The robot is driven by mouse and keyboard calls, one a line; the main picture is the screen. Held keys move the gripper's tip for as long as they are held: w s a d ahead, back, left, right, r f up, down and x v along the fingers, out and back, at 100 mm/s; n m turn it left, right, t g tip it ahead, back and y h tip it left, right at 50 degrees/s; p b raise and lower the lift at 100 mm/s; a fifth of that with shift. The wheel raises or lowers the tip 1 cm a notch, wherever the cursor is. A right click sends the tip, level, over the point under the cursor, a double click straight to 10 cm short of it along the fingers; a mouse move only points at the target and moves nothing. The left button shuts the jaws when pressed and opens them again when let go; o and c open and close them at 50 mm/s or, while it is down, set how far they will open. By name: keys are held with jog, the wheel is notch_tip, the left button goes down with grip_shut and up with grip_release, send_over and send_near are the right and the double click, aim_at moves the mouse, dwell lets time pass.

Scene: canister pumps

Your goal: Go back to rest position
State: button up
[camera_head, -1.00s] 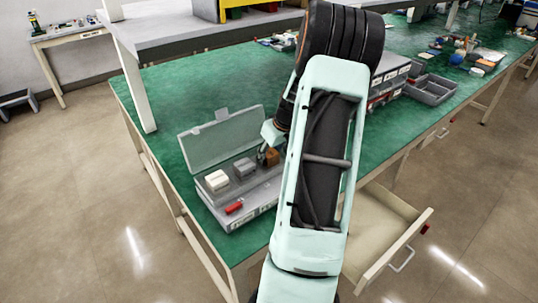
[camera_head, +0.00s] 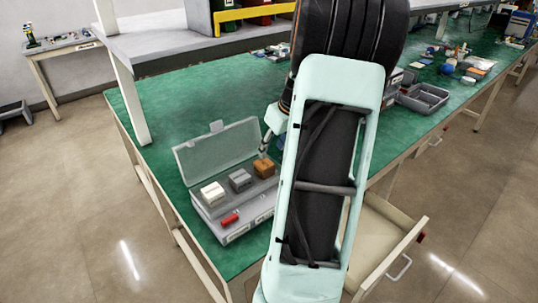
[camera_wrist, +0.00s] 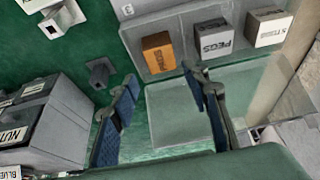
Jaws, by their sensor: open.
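My gripper (camera_head: 264,148) is open and empty in the head view, just above and behind the orange-brown block in the grey case; the arm hides part of the scene. In the wrist view my gripper (camera_wrist: 165,105) shows two dark fingers spread apart. The open grey case (camera_head: 245,226) has its lid (camera_head: 218,150) raised. In it sit a white block (camera_head: 212,194), a grey block (camera_head: 240,180) and an orange-brown block (camera_head: 264,168). The wrist view also shows the orange-brown block (camera_wrist: 158,53), the grey block labelled PEGS (camera_wrist: 214,40) and the white block (camera_wrist: 269,27).
A red piece (camera_head: 229,219) lies at the case's front. A grey bin (camera_head: 424,97) and several loose parts stand to the right on the green table (camera_head: 160,105). An open drawer (camera_head: 390,240) juts out at the front right. A shelf (camera_head: 170,42) stands at the back left.

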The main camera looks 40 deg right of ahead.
jog(key=shift+s+r, duration=0.15)
jog(key=shift+r, duration=0.3)
jog(key=shift+a, duration=0.1)
